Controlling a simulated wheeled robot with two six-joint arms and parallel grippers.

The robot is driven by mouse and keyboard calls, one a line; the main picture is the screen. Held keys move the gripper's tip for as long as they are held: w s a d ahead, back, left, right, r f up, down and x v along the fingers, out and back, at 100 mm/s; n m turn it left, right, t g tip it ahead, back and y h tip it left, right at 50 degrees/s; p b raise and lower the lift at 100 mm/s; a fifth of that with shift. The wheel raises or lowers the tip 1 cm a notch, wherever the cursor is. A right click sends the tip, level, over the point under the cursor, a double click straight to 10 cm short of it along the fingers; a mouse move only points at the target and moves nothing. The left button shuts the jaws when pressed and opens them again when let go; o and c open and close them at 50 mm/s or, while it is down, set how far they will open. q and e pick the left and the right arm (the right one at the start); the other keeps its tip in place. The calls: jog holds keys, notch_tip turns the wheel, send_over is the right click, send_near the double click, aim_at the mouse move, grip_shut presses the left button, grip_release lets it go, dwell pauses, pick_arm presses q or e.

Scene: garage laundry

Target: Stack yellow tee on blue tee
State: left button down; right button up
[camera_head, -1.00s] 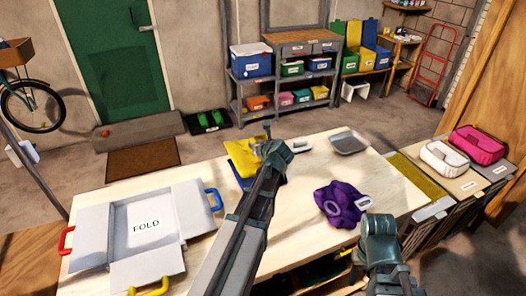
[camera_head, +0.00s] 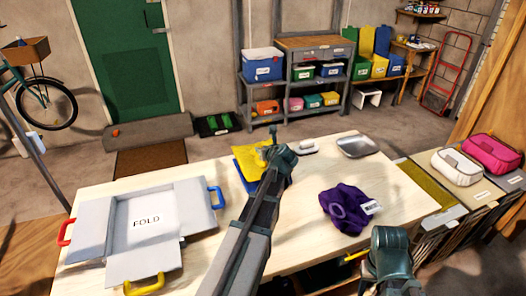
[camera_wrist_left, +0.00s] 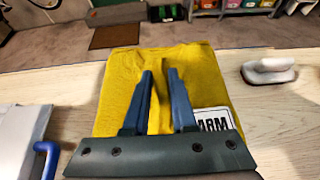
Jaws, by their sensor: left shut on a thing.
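The folded yellow tee (camera_head: 246,162) lies towards the far edge of the wooden table. It fills the middle of the left wrist view (camera_wrist_left: 115,80), with a white lettered tag at its right. A strip of the blue tee (camera_head: 247,184) shows under its near side in the head view; the rest is hidden. My left gripper (camera_head: 268,153) is at the yellow tee, its fingers (camera_wrist_left: 160,85) shut on a raised ridge of its cloth. Whether the yellow tee is lifted is not clear. My right gripper (camera_head: 388,240) is at the lower right, its fingertips unclear.
A grey folding board (camera_head: 146,222) marked FOLD lies on the left of the table. A purple cloth (camera_head: 342,208) with a tag lies to the right. A brush-like item (camera_head: 308,147) and grey tray (camera_head: 357,146) are at the back. Bare tabletop (camera_head: 300,225) lies between.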

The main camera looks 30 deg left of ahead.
pick_arm(q)
jog(key=shift+f+b, duration=0.5)
jog(key=shift+f, duration=0.1)
jog(key=c, duration=0.7)
grip_release()
jog(key=shift+c, duration=0.2)
jog(key=shift+r, duration=0.1)
jog(key=shift+r+p, duration=0.25)
jog(key=shift+p, duration=0.05)
jog(key=shift+s+d+r+p, duration=0.2)
jog(key=shift+d+r+p, duration=0.05)
jog(key=shift+r+p, duration=0.2)
jog(key=shift+s+d+r+p, duration=0.2)
jog(key=shift+r+p, duration=0.15)
jog(key=shift+p, duration=0.05)
jog(key=p+v, duration=0.4)
jog(key=v, duration=0.6)
jog(key=shift+s+d+p, duration=0.2)
jog(key=shift+d+p, duration=0.1)
jog(key=shift+p, duration=0.1)
jog(key=shift+f, duration=0.1)
